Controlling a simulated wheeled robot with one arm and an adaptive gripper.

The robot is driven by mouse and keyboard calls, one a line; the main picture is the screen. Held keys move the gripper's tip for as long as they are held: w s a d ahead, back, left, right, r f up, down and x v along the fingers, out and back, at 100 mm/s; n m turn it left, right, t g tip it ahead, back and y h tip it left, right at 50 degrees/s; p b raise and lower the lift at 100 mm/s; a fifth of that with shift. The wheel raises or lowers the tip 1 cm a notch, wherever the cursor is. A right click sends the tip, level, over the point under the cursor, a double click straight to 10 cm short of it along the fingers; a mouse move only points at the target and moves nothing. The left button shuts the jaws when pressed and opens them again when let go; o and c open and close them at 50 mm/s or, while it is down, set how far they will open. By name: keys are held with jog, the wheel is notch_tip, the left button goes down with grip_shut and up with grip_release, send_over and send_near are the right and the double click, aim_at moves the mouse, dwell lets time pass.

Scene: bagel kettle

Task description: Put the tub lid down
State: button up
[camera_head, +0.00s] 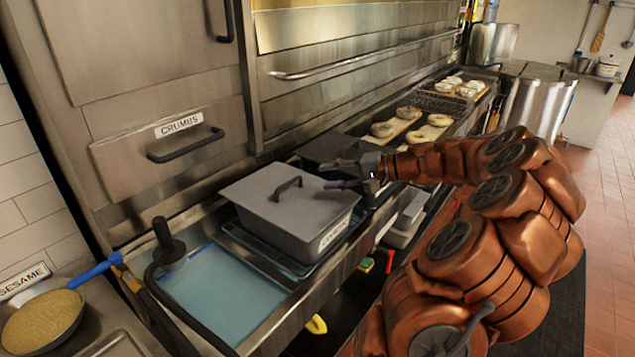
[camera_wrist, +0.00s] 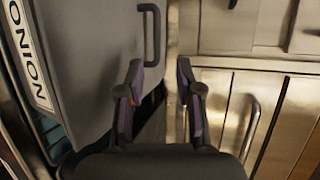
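The grey tub lid (camera_head: 265,205) lies flat on top of the grey tub (camera_head: 290,240), with its dark bar handle (camera_head: 287,184) standing up. In the wrist view the lid (camera_wrist: 95,60) fills the left side, with its handle (camera_wrist: 150,35) ahead of the left finger. My gripper (camera_head: 332,175) is at the right edge of the lid, to the right of the handle. In the wrist view my gripper (camera_wrist: 159,80) shows two parted fingers with nothing between them. Whether a finger touches the lid is hard to tell.
A black-handled spray hose (camera_head: 168,245) is at left. Bagels (camera_head: 408,113) lie on boards behind. A pan of seeds (camera_head: 42,320) is at lower left.

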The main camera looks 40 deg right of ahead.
aim_at(284, 224)
jog(key=shift+s+d, duration=0.1)
jog(key=shift+s, duration=0.1)
jog(key=a+n+g, duration=0.1)
jog(key=a, duration=0.3)
jog(key=a+n+g+y, duration=0.1)
jog(key=a, duration=0.4)
jog(key=a+n+g, duration=0.1)
jog(key=a+g, duration=0.1)
jog(key=a, duration=0.3)
jog(key=shift+w+a+r+n+y, duration=0.15)
jog(key=shift+a+n+y, duration=0.1)
jog(key=shift+n+y, duration=0.05)
jog(key=s+a+f+n+g+h, duration=0.15)
jog(key=s+a+n+g, duration=0.35)
jog(key=a, duration=0.8)
jog(key=s+a+f+n+g+h, duration=0.1)
jog(key=s+a+f+g+h, duration=0.15)
jog(key=s, duration=0.35)
jog(key=s+a+f+n+g+h, duration=0.1)
jog(key=s+a+f, duration=0.1)
jog(key=s+a, duration=0.35)
jog(key=s+d+f+h, duration=0.1)
jog(key=s+d+h, duration=0.1)
jog(key=s, duration=0.4)
jog(key=s+d+f+n+h, duration=0.1)
jog(key=s+d+f+h, duration=0.1)
jog(key=s, duration=0.4)
jog(key=shift+d+f+n+g+h, duration=0.3)
jog(key=shift+d+g+h, duration=0.2)
jog(key=shift+d, duration=0.1)
